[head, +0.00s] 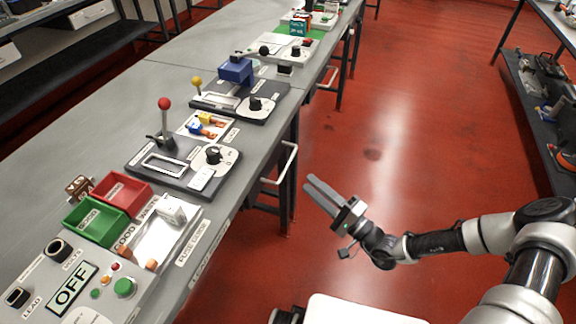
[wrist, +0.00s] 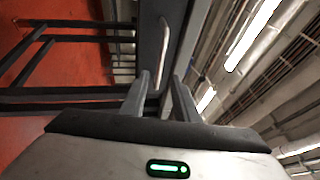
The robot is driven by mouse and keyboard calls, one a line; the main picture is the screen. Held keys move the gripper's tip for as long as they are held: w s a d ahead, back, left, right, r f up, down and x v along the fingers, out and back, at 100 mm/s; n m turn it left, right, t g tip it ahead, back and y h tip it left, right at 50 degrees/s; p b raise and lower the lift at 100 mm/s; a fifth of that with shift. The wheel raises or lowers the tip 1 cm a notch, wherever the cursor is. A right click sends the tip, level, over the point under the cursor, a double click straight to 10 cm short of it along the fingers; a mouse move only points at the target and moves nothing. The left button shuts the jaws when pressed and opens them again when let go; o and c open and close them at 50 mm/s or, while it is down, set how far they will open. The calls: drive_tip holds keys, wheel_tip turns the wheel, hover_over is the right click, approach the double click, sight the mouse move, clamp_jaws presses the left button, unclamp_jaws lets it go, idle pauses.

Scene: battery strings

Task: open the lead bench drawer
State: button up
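The bench (head: 140,110) runs diagonally up the left side of the head view. A pale bar handle (head: 292,163) stands out from its front side, and the drawer front there looks flush with the bench. In the wrist view the handle (wrist: 162,55) shows on a grey panel, ahead of the fingers. My gripper (head: 315,190) is in the air over the aisle, to the right of and nearer than the handle, apart from it. In the wrist view its two fingers (wrist: 161,82) are spread with nothing between them.
The bench top carries control panels with knobs and levers, a green bin (head: 95,222), a red bin (head: 122,192) and a white tray (head: 165,240). Dark bench legs stand below the handle. The red floor (head: 400,130) is clear. A shelf (head: 545,110) stands at right.

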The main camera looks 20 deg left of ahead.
sight(288, 164)
drive_tip(key=b+x, duration=0.1)
drive_tip(key=x, duration=0.9)
drive_tip(key=shift+w+a+r, duration=0.1)
drive_tip(key=shift+w+a, duration=0.05)
clamp_jaws()
